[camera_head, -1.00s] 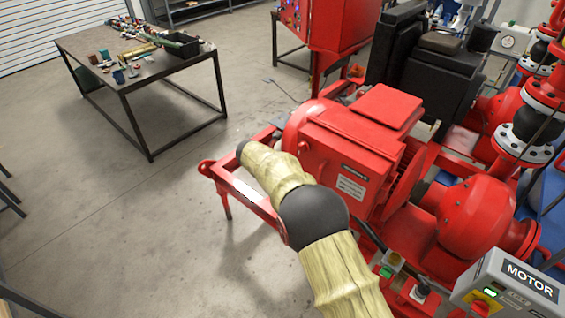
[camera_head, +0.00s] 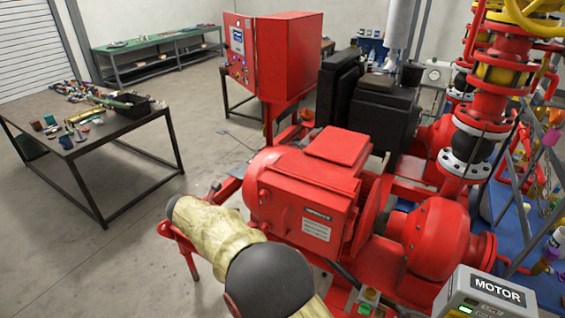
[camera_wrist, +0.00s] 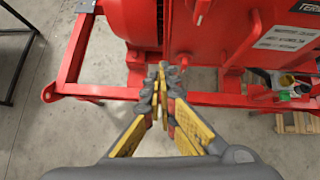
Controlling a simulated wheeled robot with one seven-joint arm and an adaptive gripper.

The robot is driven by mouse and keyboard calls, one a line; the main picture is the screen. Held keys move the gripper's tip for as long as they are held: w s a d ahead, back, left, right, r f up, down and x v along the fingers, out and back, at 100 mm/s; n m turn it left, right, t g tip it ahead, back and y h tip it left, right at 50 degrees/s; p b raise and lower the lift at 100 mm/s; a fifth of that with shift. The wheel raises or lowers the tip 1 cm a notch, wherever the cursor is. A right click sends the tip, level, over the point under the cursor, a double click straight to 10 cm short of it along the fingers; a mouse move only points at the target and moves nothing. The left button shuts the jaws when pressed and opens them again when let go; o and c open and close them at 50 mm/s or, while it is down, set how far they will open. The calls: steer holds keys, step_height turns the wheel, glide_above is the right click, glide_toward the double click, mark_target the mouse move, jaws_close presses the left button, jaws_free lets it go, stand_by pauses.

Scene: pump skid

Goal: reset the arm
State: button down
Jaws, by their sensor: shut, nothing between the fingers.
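My gripper (camera_wrist: 163,92) shows in the wrist view with its yellow and grey fingers shut together and empty. It points at the red skid frame (camera_wrist: 95,91) and the red motor (camera_wrist: 128,22) beyond it. I cannot tell from this view how far apart they are. In the head view my arm, in a tan sleeve with a dark joint, reaches in from the bottom, in front of the red motor (camera_head: 305,200). My gripper is hidden in the head view.
A work table (camera_head: 75,150) with tools and a black bin stands at left. A red control cabinet (camera_head: 285,55) stands behind the motor. The MOTOR switch box (camera_head: 490,298) is at lower right. Red valves and pipes (camera_head: 485,110) rise at right. Bare floor (camera_head: 130,250) lies at left.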

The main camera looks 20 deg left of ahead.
steer(key=shift+n, duration=0.3)
steer(key=s+a+n+y, duration=0.4)
steer(key=a+n+y, duration=0.45)
steer(key=n, duration=0.85)
steer(key=s+d+r+n+g+b, duration=0.2)
steer(key=s+d+r+n+g, duration=0.3)
steer(key=n, duration=0.6)
steer(key=s+d+n+h+b, duration=0.2)
steer(key=s+d, duration=0.5)
steer(key=d, duration=1.3)
steer(key=s+d+r+n+t+h+b, duration=0.1)
steer(key=s+d+n+h+b, duration=0.2)
steer(key=s+d, duration=0.5)
steer(key=s+d+n+h+b, duration=0.2)
steer(key=s+d, duration=0.5)
steer(key=d, duration=2.7)
steer(key=shift+s+d+r+n+t+b, duration=0.3)
steer(key=shift+r+n+b, duration=0.1)
steer(key=shift+n+b, duration=0.55)
